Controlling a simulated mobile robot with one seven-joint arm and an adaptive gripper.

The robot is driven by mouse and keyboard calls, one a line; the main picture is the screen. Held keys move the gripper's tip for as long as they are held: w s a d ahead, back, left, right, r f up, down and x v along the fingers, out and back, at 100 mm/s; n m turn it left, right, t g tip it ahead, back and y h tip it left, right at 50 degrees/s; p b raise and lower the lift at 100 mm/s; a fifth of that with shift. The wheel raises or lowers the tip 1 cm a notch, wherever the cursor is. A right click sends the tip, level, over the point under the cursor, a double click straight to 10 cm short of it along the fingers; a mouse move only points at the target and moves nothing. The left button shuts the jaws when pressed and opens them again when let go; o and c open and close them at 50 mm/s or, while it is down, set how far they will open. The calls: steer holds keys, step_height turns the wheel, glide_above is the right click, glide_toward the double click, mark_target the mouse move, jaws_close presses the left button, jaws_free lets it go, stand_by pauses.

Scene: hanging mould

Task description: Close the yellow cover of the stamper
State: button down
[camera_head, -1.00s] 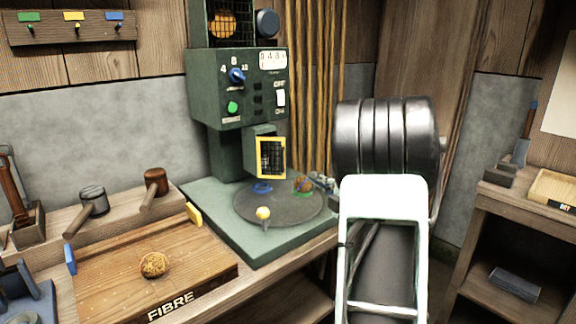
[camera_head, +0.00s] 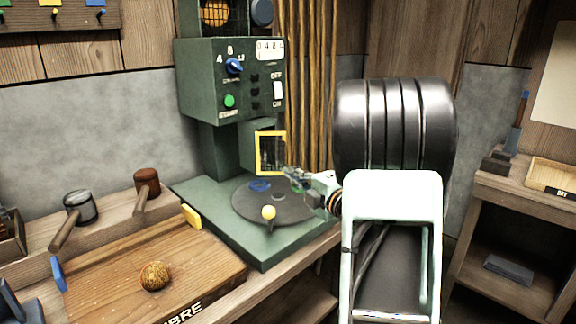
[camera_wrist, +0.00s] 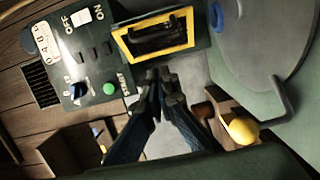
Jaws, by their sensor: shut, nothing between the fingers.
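The green stamper (camera_head: 205,85) stands on a green base with a round dark plate (camera_head: 250,205). Its yellow-framed mesh cover (camera_head: 284,153) is on the small housing under the control box. The yellow frame also shows at the top of the wrist view (camera_wrist: 188,33), with dark bars inside it. I cannot tell how far it stands open. My gripper (camera_head: 292,180) is over the right part of the plate, just below and right of the cover. In the wrist view my fingertips (camera_wrist: 161,76) are together and empty, a little below the frame and apparently apart from it.
A yellow knob (camera_head: 268,212) stands at the plate's front edge, and a blue piece (camera_head: 260,186) lies on the plate. A wooden board (camera_head: 110,270) with a brown patterned ball (camera_head: 155,275) is at left. Two mallets lie behind it. Wooden poles stand behind the stamper.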

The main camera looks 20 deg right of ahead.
steer(key=w+d, duration=0.1)
steer(key=w, duration=0.6)
steer(key=shift+d+b, duration=0.4)
steer(key=shift+b, duration=0.05)
steer(key=shift+d, duration=0.1)
steer(key=shift+w+d+n+y, duration=0.25)
steer(key=shift+d+n+y, duration=0.15)
steer(key=shift+y, duration=0.2)
steer(key=shift+w+d+y, duration=0.15)
steer(key=shift+y, duration=0.15)
